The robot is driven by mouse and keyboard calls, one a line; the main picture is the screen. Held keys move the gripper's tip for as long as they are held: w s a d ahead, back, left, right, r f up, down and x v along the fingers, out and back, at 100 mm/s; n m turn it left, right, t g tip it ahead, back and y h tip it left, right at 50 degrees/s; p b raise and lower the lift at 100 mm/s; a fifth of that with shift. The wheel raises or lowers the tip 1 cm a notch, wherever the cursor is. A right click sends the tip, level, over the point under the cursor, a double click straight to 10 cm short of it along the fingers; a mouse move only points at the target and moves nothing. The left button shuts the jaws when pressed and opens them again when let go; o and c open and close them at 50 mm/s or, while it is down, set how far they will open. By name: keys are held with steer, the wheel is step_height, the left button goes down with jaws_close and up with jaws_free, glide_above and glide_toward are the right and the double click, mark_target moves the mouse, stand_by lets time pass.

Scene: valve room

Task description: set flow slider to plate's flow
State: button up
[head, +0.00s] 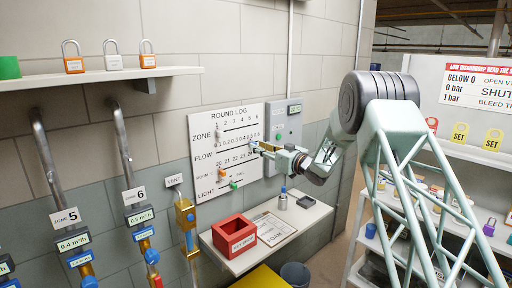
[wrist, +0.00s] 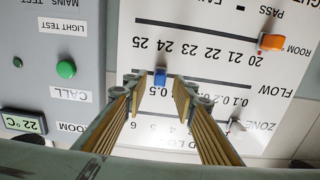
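The round-log board (head: 203,120) hangs on the wall with zone, flow and room scales. In the wrist view, which is upside down, the blue flow slider (wrist: 160,77) sits by the 0.5 mark of the flow scale. My gripper (wrist: 156,84) is open, with one finger on each side of this slider; I cannot tell whether either touches it. In the head view my gripper (head: 258,147) is at the board's right side and hides the slider. Pipe plates read 0.4 m³/h (head: 73,242) under zone 5 and 0.5 m³/h (head: 140,216) under zone 6.
The grey zone slider (wrist: 236,125) is near the scale's low end, and the orange room slider (wrist: 271,42) near 20. A grey panel with a green call button (wrist: 66,69) adjoins the board. A shelf below holds a red box (head: 234,236).

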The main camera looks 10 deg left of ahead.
steer(key=v, duration=0.8)
steer(key=shift+s+d, duration=0.25)
steer(key=shift+d, duration=0.1)
steer(key=shift+r, duration=0.1)
